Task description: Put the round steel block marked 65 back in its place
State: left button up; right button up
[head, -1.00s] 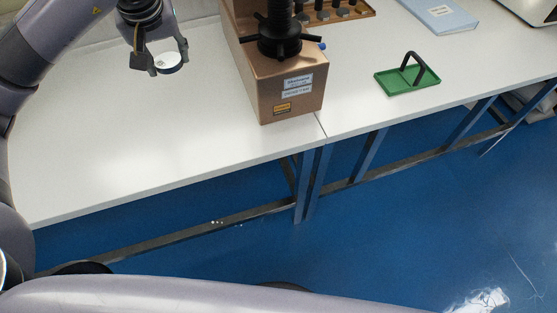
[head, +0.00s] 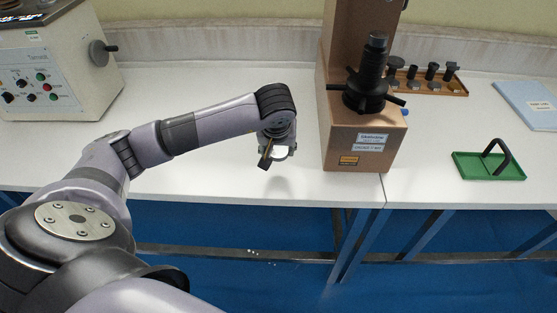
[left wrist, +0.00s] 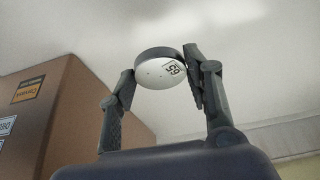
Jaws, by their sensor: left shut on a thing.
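The round steel block (left wrist: 160,72) is a pale disc with 65 on its face in the left wrist view. My left gripper (left wrist: 161,66) is shut on it, with one finger on each side of its rim. In the head view the block (head: 280,152) shows as a small bright disc in my left gripper (head: 276,155), above the white bench and left of the brown tester. A green tray (head: 470,172) with a dark arched handle stands on the bench to the right, with no block visible in it. My right gripper is out of view.
The brown hardness tester (head: 365,135) with a black handwheel stands close right of my left gripper. Behind it, a wooden rack (head: 455,88) holds several dark parts. A blue folder (head: 530,105) lies far right. A beige machine (head: 60,70) stands far left.

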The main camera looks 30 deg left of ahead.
aim_at(278, 160)
pick_arm(q)
jog(key=shift+f, duration=0.55)
notch_tip(278, 160, down, 4)
jog(key=shift+r, duration=0.15)
jog(key=shift+f+b, duration=0.55)
jog(key=shift+f, duration=0.05)
jog(key=o, duration=1.4)
jog(key=shift+r, duration=0.1)
jog(key=shift+r+p, duration=0.2)
jog(key=shift+p, duration=0.1)
jog(key=shift+r+p, duration=0.45)
jog(key=shift+p, duration=0.05)
jog(key=b+v, duration=0.1)
jog(key=v, duration=1)
jog(key=shift+s+d+r, duration=0.15)
jog(key=shift+s+r, duration=0.05)
jog(key=shift+r, duration=0.15)
